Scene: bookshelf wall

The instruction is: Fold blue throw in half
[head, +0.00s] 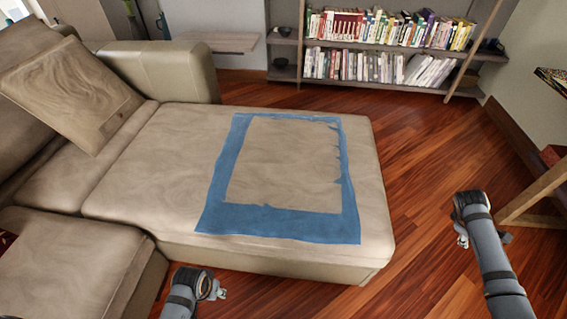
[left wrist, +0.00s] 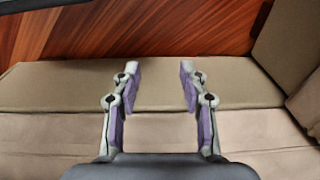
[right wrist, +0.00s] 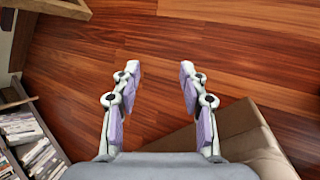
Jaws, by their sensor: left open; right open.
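The blue throw (head: 275,222) lies flat and spread out on the beige chaise seat (head: 170,150) in the head view. Blue shows as a border around a beige middle that looks like the seat; the right inner edge is ragged. My left gripper (head: 213,292) is low in front of the seat's front edge, apart from the throw. In the left wrist view its jaws (left wrist: 160,78) are open and empty. My right gripper (head: 462,238) is over the floor to the right of the seat. In the right wrist view its jaws (right wrist: 160,78) are open and empty.
A patterned cushion (head: 72,92) leans on the sofa at the left. A bookshelf (head: 375,45) with several books stands at the back. A wooden piece of furniture (head: 530,200) is at the right edge. Wooden floor (head: 420,150) is clear right of the seat.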

